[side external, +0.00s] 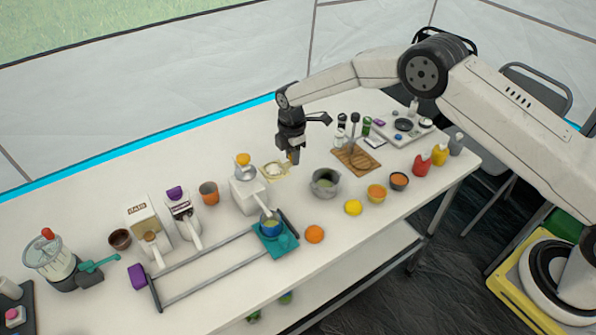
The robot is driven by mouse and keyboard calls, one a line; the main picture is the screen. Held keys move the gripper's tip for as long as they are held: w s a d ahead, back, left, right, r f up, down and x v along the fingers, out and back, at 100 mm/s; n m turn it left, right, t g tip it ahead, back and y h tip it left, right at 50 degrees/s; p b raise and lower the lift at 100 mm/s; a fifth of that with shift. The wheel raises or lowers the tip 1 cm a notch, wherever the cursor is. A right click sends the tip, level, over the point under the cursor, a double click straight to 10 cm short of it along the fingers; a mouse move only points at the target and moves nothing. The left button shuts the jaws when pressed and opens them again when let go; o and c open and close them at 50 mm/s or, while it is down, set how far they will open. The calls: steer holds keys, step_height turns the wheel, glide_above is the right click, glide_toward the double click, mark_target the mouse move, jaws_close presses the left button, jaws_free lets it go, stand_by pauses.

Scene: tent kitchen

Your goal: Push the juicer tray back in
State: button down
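A white juicer (248,193) stands near the middle of the table, with an orange fruit (243,160) on top. A small pale-yellow tray (275,171) with something whitish on it sits at its right side; it may be the juicer tray, and I cannot tell whether it is joined to the juicer. My gripper (293,158) points down above the table, to the right of and slightly above this tray in the picture, apparently clear of it. Its fingertips are small and dark, so whether they are open or shut is unclear.
A grey mortar (324,184) and a wooden board (357,158) stand right of my gripper. Dispensers (183,215) stand left.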

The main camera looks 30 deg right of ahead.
mark_target(266, 174)
steer(key=shift+a, duration=3.95)
steer(key=shift+c, duration=2.2)
jaws_free()
steer(key=shift+a, duration=0.1)
steer(key=shift+r, duration=3.5)
steer(key=shift+d+r, duration=0.1)
steer(key=shift+d, duration=0.15)
